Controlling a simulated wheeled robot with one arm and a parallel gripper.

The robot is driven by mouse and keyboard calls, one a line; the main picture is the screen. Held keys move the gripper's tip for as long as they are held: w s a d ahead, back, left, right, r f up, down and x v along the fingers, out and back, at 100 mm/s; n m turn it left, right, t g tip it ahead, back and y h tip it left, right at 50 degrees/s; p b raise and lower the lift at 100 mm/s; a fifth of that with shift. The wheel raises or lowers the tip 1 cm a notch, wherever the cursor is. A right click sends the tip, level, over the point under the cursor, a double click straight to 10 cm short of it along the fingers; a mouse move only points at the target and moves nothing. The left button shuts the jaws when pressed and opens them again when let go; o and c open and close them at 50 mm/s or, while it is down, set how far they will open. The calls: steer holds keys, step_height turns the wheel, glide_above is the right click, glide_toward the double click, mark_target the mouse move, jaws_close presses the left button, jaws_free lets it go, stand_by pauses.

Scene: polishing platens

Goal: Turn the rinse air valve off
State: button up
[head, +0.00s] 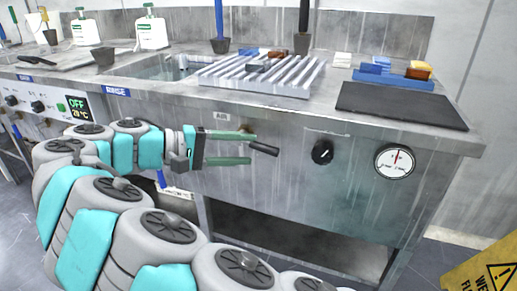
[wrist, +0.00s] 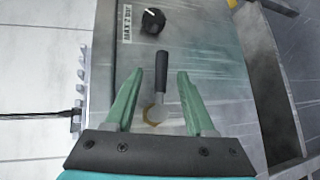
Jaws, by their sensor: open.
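The air valve has a black lever handle (head: 264,149) on the steel front panel, under the AIR label (head: 221,117). The handle points right and slightly down in the head view. In the wrist view the handle (wrist: 161,70) runs up from a round brass-coloured base (wrist: 155,113). My gripper (head: 252,148) is open at the panel, its green fingers one above and one below the handle. In the wrist view my gripper (wrist: 160,73) has a finger on each side of the handle, with gaps visible on both sides. The fingers partly hide the valve body in the head view.
A black knob (head: 322,152) and a round gauge (head: 394,162) sit on the panel to the right. The knob also shows beyond the lever in the wrist view (wrist: 153,20). A ribbed metal rack (head: 262,75) and a dark mat (head: 400,105) lie on the bench top.

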mark_target(260, 149)
steer(key=shift+t, duration=0.3)
steer(key=shift+w+a+f+x, duration=0.1)
steer(key=shift+x, duration=1)
steer(key=shift+w+a+f+x, duration=0.1)
steer(key=shift+x, duration=1)
steer(key=shift+w+f+x, duration=0.1)
steer(key=shift+x, duration=0.95)
jaws_close()
